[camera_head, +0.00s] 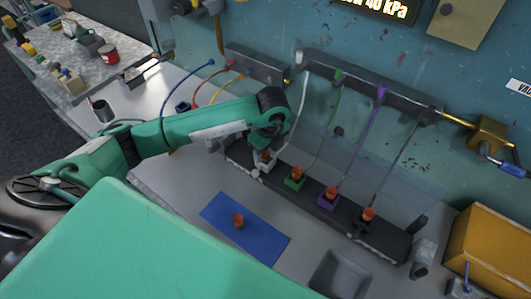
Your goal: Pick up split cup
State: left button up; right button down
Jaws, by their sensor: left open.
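Several small orange-red cups sit in a dark rack on the bench. One is in the white holder (267,157), one in the green holder (296,176), one in the purple holder (330,194) and one in the black holder (367,215). Another orange-red cup (238,221) stands on a blue mat (262,243) in front of the rack. I cannot tell which cup is split. My left gripper (257,150) is open, low by the white holder and its cup; its fingers are mostly hidden under my wrist. My right gripper is out of view.
White, green, purple and dark tubes run from a wall rail (365,83) to the holders. Red, yellow and blue hoses curve behind my left arm. A grey tray (338,275) and a yellow box (490,250) are at the lower right.

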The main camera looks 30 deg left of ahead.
pick_arm(q)
jog(key=shift+f, duration=0.45)
jog(key=shift+c, duration=0.4)
jog(key=c, duration=1)
jog(key=shift+o, duration=0.2)
jog(key=shift+r, duration=0.2)
